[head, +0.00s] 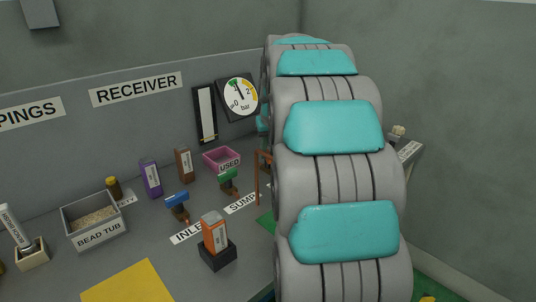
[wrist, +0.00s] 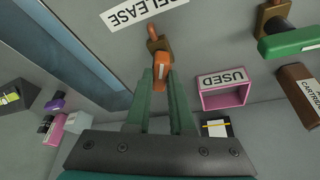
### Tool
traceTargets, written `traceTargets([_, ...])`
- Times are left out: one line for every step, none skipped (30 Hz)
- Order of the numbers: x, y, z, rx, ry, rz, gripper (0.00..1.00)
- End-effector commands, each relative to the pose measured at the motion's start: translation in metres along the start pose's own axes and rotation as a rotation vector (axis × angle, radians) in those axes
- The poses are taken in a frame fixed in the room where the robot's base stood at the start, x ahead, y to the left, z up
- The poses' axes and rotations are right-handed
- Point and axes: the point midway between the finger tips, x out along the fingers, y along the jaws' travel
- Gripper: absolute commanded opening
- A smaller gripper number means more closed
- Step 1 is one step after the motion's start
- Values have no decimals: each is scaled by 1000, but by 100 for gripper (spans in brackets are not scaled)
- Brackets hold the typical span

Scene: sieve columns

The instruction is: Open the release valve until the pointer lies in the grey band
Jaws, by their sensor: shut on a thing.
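In the wrist view my gripper (wrist: 160,76) is shut on the orange handle (wrist: 162,62) of the release valve, one finger on each side. The valve's brown fitting (wrist: 158,42) shows just beyond the handle, by the RELEASE label (wrist: 143,8). In the head view my arm hides the valve and my gripper. The round pressure gauge (head: 240,97) hangs on the back panel. Its dark pointer stands close to the 1, tilted slightly left. I see green at the upper left of the dial and yellow at the right; I cannot make out a grey band.
The pink USED tray (head: 221,160) is near the valve; it also shows in the wrist view (wrist: 224,100). A green-handled valve (head: 228,181) and a blue-handled valve (head: 177,206) are left of my arm. An orange cartridge (head: 214,233) stands in a black holder further forward.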

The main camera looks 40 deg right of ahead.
Motion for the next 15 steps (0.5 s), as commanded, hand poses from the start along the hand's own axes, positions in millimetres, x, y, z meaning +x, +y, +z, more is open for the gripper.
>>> traceTargets([2, -1, 0, -39, 1, -21, 0])
traceTargets([2, -1, 0, -64, 1, -31, 0])
traceTargets([2, -1, 0, -95, 2, -44, 0])
traceTargets([1, 0, -1, -118, 3, -52, 0])
traceTargets([1, 0, -1, -141, 4, -62, 0])
traceTargets([1, 0, -2, -169, 5, -73, 0])
traceTargets([1, 0, -2, -189, 5, -81, 0])
traceTargets([1, 1, -2, -208, 4, -89, 0])
traceTargets([1, 1, -1, -233, 3, -99, 0])
traceTargets([1, 1, -1, -251, 2, -106, 0])
traceTargets([1, 1, -1, -267, 2, -113, 0])
traceTargets([1, 1, -1, -287, 2, -121, 0])
traceTargets([1, 1, -1, -300, 2, -127, 0])
traceTargets([1, 2, -1, -314, 2, -132, 0])
traceTargets([1, 2, -1, -329, 2, -138, 0])
